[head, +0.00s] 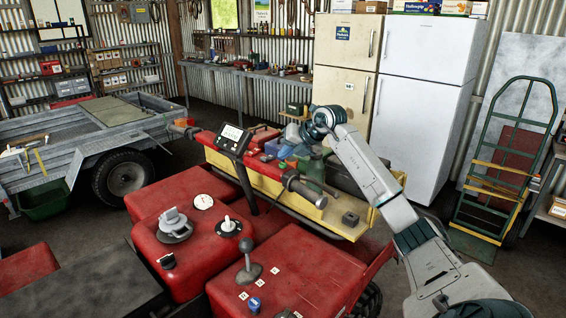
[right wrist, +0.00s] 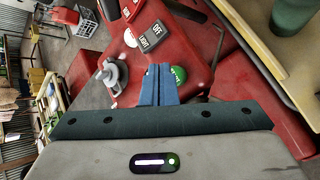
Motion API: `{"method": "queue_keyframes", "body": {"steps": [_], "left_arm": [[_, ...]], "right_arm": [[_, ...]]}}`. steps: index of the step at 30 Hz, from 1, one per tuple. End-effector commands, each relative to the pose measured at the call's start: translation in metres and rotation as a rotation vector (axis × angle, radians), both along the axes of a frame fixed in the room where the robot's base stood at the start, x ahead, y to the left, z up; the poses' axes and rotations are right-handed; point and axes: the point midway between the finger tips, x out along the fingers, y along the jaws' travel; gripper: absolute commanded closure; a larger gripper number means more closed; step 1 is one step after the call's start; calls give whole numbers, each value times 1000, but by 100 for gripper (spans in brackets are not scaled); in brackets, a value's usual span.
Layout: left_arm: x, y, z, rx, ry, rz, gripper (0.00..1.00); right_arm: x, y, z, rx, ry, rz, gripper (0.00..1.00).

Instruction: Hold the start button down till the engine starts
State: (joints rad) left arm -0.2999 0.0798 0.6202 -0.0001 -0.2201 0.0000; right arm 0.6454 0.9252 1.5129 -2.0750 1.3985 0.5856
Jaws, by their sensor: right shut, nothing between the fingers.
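The round green start button (right wrist: 179,75) shows in the right wrist view, partly hidden by my fingers. My right gripper (right wrist: 160,70) is shut and empty, its two blue fingers pressed together. The fingertips overlap the button's left side in that view; I cannot tell whether they touch it. A dark switch marked OFF and LIGHT (right wrist: 150,36) sits just above the fingertips. In the head view my right arm reaches over the handlebar of the red quad (head: 300,265), and I cannot make out the button there. My left gripper is not in view.
The quad carries a display (head: 234,138), a grey cap (head: 173,224), a gauge (head: 203,202) and a gear lever (head: 249,270). Behind it is a yellow-sided bench (head: 335,220) with clutter. A trailer (head: 65,160) stands left; fridges (head: 424,100) and a hand truck (head: 505,160) stand right.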

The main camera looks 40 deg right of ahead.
Motion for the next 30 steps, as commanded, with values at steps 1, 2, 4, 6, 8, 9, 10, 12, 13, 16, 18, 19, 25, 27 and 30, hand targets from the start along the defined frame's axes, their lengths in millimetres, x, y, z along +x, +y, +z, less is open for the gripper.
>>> {"method": "queue_keyframes", "body": {"steps": [1, 2, 4, 6, 8, 9, 10, 12, 13, 16, 18, 19, 25, 27, 30], "left_arm": [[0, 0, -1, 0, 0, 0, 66], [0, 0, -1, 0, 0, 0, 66], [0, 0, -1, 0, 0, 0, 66], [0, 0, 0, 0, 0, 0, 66], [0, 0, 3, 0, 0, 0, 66], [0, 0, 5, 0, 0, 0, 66], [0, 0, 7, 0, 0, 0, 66], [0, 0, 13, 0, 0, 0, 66], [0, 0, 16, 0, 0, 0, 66], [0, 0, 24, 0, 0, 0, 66], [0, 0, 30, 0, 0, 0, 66], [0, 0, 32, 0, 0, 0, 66], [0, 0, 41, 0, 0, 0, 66], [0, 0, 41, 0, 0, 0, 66], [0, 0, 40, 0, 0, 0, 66]], "right_arm": [[0, 0, -1, 0, 0, 0, 100], [0, 0, -1, 0, 0, 0, 100], [0, 0, 0, 0, 0, 0, 100], [0, 0, 1, 0, 0, 0, 100], [0, 0, 3, 0, -1, 0, 100], [0, 0, 6, 0, -1, 0, 100], [0, 0, 9, 0, -1, 0, 100], [0, 0, 16, 0, -1, 0, 100], [0, 0, 19, 0, -1, 0, 100], [0, 0, 30, 0, -1, 0, 100], [0, 0, 37, 0, -1, 0, 100], [0, 0, 40, 0, -1, 0, 100], [0, 0, 51, 1, -1, 1, 100], [0, 0, 50, 0, 0, 0, 100], [0, 0, 50, 0, 0, 0, 100]]}}
